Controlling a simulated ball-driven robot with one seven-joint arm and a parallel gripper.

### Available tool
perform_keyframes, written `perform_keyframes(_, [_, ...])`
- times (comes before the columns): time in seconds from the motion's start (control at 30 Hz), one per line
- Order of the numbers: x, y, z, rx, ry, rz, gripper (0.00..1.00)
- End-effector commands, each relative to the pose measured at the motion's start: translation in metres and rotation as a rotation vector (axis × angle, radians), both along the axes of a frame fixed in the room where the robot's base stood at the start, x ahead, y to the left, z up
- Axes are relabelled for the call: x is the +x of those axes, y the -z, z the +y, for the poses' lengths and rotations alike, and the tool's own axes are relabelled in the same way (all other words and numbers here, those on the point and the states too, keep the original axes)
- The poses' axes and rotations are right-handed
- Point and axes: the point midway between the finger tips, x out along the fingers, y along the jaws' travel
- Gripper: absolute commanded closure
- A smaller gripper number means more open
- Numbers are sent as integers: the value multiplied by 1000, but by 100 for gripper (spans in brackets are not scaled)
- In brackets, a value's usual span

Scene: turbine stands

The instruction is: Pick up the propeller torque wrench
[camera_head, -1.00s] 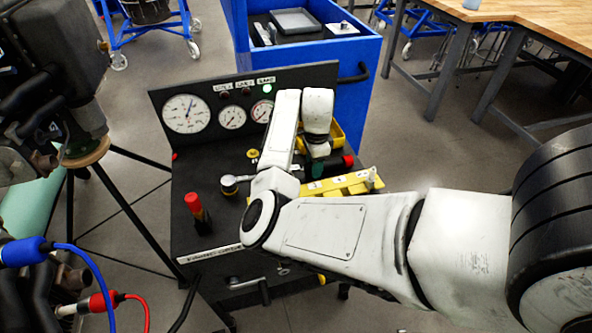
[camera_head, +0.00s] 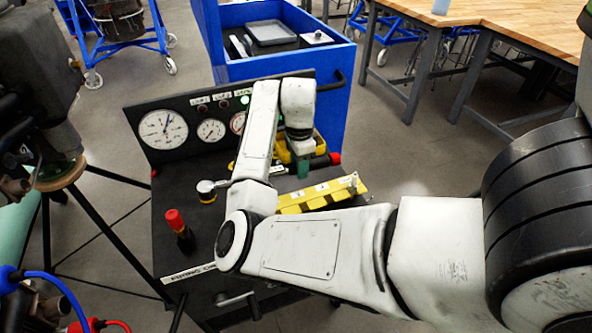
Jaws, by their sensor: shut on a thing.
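The propeller torque wrench appears to be the long dark bar with a red end (camera_head: 334,159), lying crosswise over the black bench top. Its left part shows beyond my forearm. My gripper (camera_head: 302,170) points down at the bar with its greenish fingertips and is shut on it. The wrench looks slightly above the bench top, though the gap is hard to judge. My arm hides part of the bar, and the exact grip is small in view.
A round-headed ratchet tool (camera_head: 206,191) and a red-capped tool (camera_head: 178,228) are on the bench left of my arm. A yellow block (camera_head: 322,195) lies in front of my gripper. The gauge panel (camera_head: 190,130) stands behind, with a blue cart (camera_head: 328,120) beyond.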

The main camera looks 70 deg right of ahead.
Motion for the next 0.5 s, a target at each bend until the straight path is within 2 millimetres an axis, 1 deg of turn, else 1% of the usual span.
perform_keyframes(0.03, [-4,-12,7,-6,2,-4,100])
perform_keyframes(0.1, [-12,-26,17,-6,1,-2,100])
perform_keyframes(0.17, [-18,-36,26,-3,1,-4,100])
perform_keyframes(0.3, [-35,-51,52,-1,1,-6,100])
perform_keyframes(0.5, [-56,-63,78,0,1,-3,100])
